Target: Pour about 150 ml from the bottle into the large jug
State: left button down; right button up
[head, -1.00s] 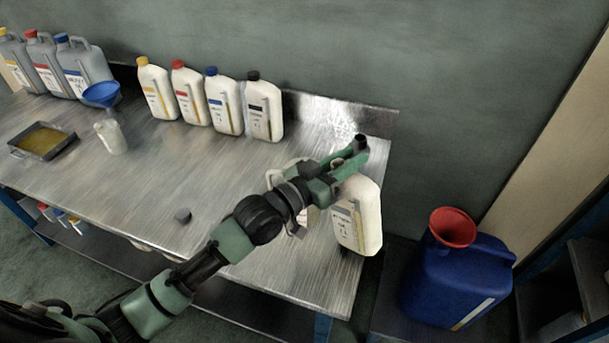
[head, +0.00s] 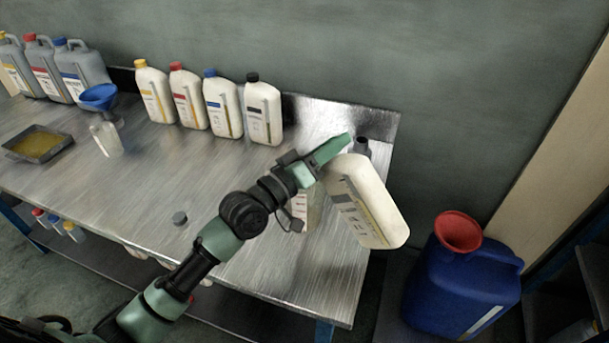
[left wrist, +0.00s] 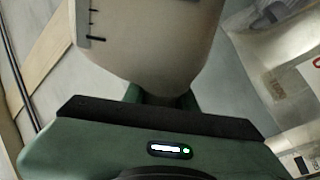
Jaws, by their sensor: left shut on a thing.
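A cream bottle (head: 367,205) with a pale label hangs tilted at the right end of the steel bench, its base swung out to the right. My left gripper (head: 330,152) is shut on its upper part. The bottle's mouth is hidden. In the left wrist view the bottle (left wrist: 150,35) fills the top middle, above the green gripper body. A translucent container (head: 309,207), perhaps the large jug, stands behind my left wrist, mostly hidden. I cannot see any liquid flowing. My right gripper is not in view.
A dark grey cap (head: 180,218) lies on the steel bench (head: 150,190). Several cream bottles (head: 223,105) line the back. A blue funnel (head: 98,97) sits on a small clear container (head: 107,139) beside a tray (head: 67,144). A blue canister (head: 460,285) with a red funnel (head: 458,232) stands at right.

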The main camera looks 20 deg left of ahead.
pick_arm(q)
jog(key=shift+a+r+n, duration=0.1)
jog(key=shift+r+n, duration=0.1)
jog(key=shift+n, duration=0.2)
jog(key=shift+w+r+n+t, duration=0.15)
jog(key=shift+n+t, duration=0.15)
jog(key=shift+n, duration=0.4)
jog(key=shift+a+r+n+y, duration=0.15)
jog(key=shift+n+y, duration=0.15)
jog(key=shift+n, duration=0.7)
jog(key=shift+a+n+t+y+p, duration=0.15)
jog(key=shift+n+t+y+p, duration=0.35)
jog(key=shift+n, duration=1)
dwell(3.1)
